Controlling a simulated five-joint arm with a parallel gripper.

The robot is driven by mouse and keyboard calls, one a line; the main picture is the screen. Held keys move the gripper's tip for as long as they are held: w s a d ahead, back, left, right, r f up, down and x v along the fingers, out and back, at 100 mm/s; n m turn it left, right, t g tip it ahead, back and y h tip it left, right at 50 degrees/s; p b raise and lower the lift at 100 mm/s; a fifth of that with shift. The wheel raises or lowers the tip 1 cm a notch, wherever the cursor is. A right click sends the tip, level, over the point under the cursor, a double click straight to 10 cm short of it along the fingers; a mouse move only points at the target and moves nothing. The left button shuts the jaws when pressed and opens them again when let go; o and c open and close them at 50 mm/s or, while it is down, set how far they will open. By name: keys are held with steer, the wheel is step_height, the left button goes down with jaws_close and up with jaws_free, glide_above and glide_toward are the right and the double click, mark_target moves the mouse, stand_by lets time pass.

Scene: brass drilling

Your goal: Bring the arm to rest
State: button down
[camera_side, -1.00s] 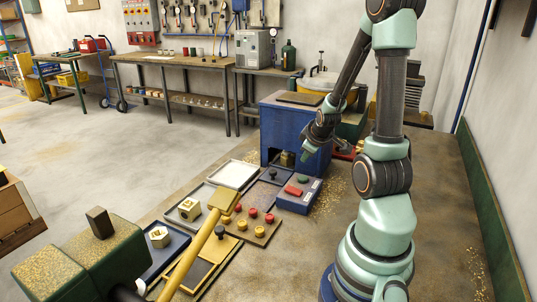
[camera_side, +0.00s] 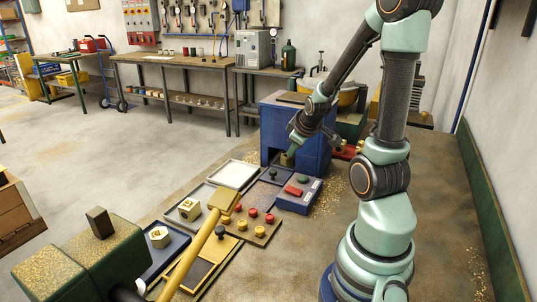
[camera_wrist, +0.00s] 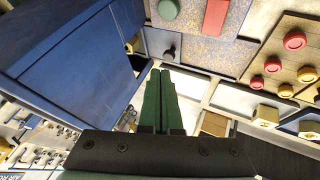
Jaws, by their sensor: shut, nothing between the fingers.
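My gripper (camera_side: 289,157) is in front of the blue machine block (camera_side: 275,116), low over the work area and close to the block's front opening. In the wrist view the two green fingers of my gripper (camera_wrist: 160,72) lie side by side, shut, with nothing between them. The blue control box (camera_side: 298,196) with a red and a green button stands just in front of my gripper. Whether the fingertips touch the block cannot be told.
A board with red and yellow knobs (camera_side: 250,228), a white tray (camera_side: 234,174) and a tray with a brass nut (camera_side: 190,209) lie in front. Bench surface right of the control box is mostly clear.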

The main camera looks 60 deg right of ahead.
steer(key=w+a+r+t+y, duration=0.1)
steer(key=w+a+r, duration=0.15)
steer(key=a, duration=0.45)
steer(key=w+a+r+y, duration=0.2)
steer(key=a+r, duration=0.2)
steer(key=a, duration=0.3)
steer(key=s+a+r+y, duration=0.1)
steer(key=a+r, duration=0.1)
steer(key=a, duration=0.4)
steer(key=s+a+r+n+y, duration=0.1)
steer(key=s+a+r, duration=0.1)
steer(key=a, duration=0.5)
steer(key=shift+s+a+r, duration=0.25)
steer(key=shift+r, duration=0.15)
